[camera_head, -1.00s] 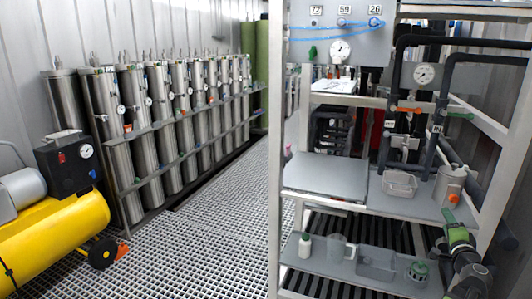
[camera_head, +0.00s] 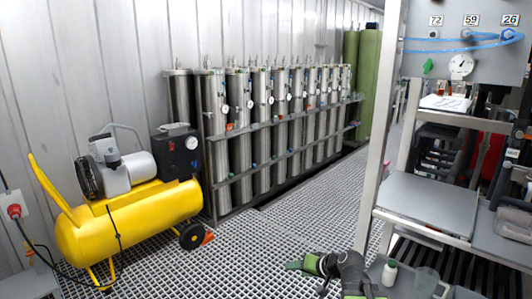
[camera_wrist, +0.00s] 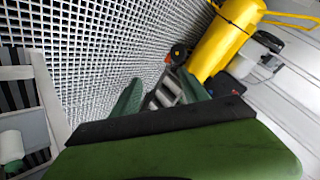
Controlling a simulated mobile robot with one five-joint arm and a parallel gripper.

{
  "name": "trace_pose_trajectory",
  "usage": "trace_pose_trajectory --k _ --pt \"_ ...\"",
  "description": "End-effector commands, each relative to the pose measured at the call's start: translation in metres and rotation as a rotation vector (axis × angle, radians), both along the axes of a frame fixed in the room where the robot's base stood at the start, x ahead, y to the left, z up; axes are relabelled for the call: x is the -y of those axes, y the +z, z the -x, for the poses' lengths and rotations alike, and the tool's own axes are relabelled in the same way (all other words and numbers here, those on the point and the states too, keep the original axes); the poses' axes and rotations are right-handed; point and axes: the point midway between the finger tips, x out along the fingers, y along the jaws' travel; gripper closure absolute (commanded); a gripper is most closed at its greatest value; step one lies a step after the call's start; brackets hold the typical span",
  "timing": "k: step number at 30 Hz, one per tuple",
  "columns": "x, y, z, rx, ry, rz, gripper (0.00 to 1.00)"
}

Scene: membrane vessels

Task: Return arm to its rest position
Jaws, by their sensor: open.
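My arm is low in the head view, in front of the shelf rack. My gripper (camera_head: 298,265) points left over the grating floor there, with its green fingers small and partly overlapping. In the wrist view the two green fingers of my gripper (camera_wrist: 160,88) stand apart with nothing between them. Past the fingertips are the grating and the foot of the yellow compressor. The gripper is open and empty. The rest position itself is not marked in either view.
The shelf rack (camera_head: 372,150) stands close on the right, with a white bottle (camera_head: 389,273) on its low shelf beside my arm. The yellow compressor (camera_head: 130,220) is at left. Steel membrane vessels (camera_head: 240,140) line the back wall. The grating floor (camera_head: 290,235) between is clear.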

Motion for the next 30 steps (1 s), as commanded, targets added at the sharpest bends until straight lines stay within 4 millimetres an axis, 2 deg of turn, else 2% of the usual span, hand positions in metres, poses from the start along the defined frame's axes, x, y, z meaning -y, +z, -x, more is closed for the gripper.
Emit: trace_pose_trajectory --k 1,3,4,6,9,12,13,14,15,20,23,27,30 --pt "-0.021 -0.014 0.015 -0.055 0.062 0.061 0.48" --pt "-0.035 -0.037 0.040 -0.154 0.137 0.173 0.48" --pt "-0.036 -0.046 0.051 -0.198 0.159 0.224 0.48" --pt "-0.021 -0.063 0.075 -0.303 0.180 0.336 0.48" --pt "0.016 -0.077 0.104 -0.449 0.158 0.468 0.48" --pt "0.048 -0.082 0.136 -0.607 0.117 0.580 0.48" --pt "0.050 -0.082 0.147 -0.662 0.093 0.576 0.48" --pt "0.048 -0.059 0.144 -0.649 0.097 0.574 0.48" --pt "0.048 -0.045 0.143 -0.646 0.098 0.573 0.48" --pt "0.048 0.001 0.143 -0.643 0.100 0.572 0.48" --pt "0.048 0.037 0.142 -0.641 0.100 0.571 0.48" --pt "0.048 0.098 0.142 -0.641 0.100 0.571 0.48" --pt "0.048 0.134 0.142 -0.640 0.101 0.570 0.48"
